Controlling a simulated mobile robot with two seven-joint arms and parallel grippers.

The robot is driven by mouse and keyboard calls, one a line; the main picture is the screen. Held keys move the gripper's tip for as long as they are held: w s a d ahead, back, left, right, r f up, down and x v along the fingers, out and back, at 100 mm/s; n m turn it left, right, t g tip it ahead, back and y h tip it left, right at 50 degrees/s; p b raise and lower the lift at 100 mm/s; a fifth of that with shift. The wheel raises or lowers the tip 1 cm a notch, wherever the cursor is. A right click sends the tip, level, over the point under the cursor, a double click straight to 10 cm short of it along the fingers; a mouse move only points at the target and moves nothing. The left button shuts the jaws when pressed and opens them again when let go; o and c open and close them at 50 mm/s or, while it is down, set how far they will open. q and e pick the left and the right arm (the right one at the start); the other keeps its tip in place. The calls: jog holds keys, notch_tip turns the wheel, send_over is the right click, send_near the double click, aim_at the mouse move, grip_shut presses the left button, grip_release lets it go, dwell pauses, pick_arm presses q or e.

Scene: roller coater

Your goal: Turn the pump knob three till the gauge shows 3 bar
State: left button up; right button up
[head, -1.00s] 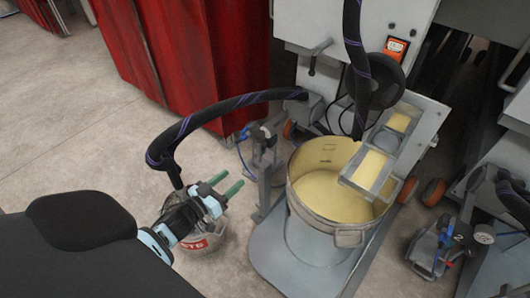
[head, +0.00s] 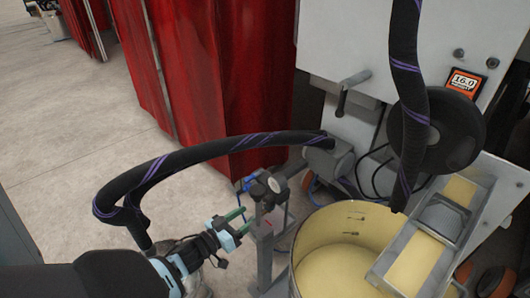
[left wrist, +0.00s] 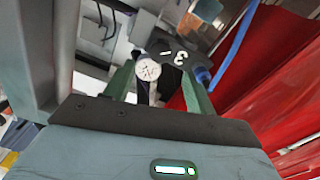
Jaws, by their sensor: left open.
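Pump three shows in the head view as a small dark unit (head: 263,190) on a grey stand, left of the big pot. In the left wrist view its dark top part (left wrist: 181,56) carries a white 3. A round white-faced gauge (left wrist: 148,70) sits beside it; its reading is too small to tell. My left gripper (head: 240,221) is open, with green fingers just in front of the pump. In the left wrist view the fingers (left wrist: 160,88) stand either side of the gauge, seemingly short of the pump. I cannot make out the knob clearly. My right gripper is not in view.
A pot of yellow coating (head: 340,265) stands right of the pump, under a tray (head: 418,262). A thick black hose (head: 215,155) arches above my left gripper. Red curtains (head: 225,75) hang behind. An orange display (head: 464,82) reads about 16.0. Floor at left is clear.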

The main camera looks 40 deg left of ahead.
aim_at(266, 203)
pick_arm(q)
jog(key=w+b, duration=0.1)
jog(key=w, duration=0.1)
jog(key=w+b, duration=0.1)
jog(key=w, duration=0.2)
jog(key=shift+w+d+f+b, duration=0.1)
jog(key=shift+d+b, duration=0.1)
jog(key=shift+b, duration=0.2)
jog(key=shift+w+b, duration=0.65)
jog(key=shift+w, duration=0.4)
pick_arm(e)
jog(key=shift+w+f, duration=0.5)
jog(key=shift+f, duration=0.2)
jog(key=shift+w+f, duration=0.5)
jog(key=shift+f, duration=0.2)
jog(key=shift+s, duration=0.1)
pick_arm(q)
jog(key=c, duration=1)
jog(key=shift+o, duration=0.2)
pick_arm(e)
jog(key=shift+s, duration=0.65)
pick_arm(q)
jog(key=shift+p, duration=0.3)
